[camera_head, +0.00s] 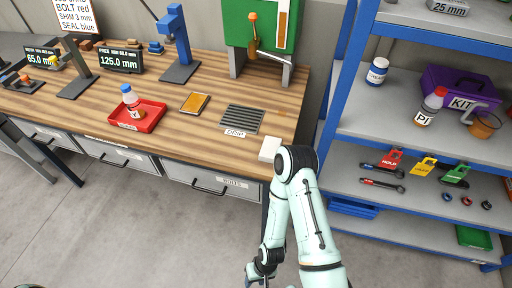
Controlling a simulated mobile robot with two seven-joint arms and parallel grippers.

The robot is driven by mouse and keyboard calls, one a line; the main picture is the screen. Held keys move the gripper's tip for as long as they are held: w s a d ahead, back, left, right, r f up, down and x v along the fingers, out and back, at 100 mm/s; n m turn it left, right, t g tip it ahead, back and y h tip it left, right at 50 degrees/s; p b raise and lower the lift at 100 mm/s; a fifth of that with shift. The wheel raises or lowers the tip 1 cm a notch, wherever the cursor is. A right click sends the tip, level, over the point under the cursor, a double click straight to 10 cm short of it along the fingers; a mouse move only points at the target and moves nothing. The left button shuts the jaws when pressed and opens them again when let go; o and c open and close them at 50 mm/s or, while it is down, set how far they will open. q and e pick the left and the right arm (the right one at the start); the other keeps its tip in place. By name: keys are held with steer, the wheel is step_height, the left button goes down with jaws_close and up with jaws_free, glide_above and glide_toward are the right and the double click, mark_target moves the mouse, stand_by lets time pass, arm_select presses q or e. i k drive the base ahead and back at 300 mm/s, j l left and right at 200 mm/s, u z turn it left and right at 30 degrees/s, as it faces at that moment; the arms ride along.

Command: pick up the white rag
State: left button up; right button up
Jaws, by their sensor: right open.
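A small white folded thing, which looks like the white rag (270,149), lies at the front right corner of the wooden workbench (225,80). My right arm's elbow is just right of it in the picture and may cover part of its edge. My right gripper (262,278) is at the bottom of the picture, low in front of the bench and well away from the rag. It is open and holds nothing that I can see. My left gripper is not in view.
The bench holds a red tray (154,117) with a bottle, an orange-brown block (195,102), a dark grille (242,119) and a green-backed press (236,35). A blue-framed shelf (348,75) with tools stands right. Open grey floor (150,235) lies in front.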

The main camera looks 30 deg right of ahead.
mark_target(270, 145)
steer(key=j+z, duration=0.1)
steer(key=z, duration=0.25)
steer(key=i+j+z, duration=0.1)
steer(key=z, duration=0.25)
steer(key=j+z, duration=0.3)
steer(key=l, duration=0.1)
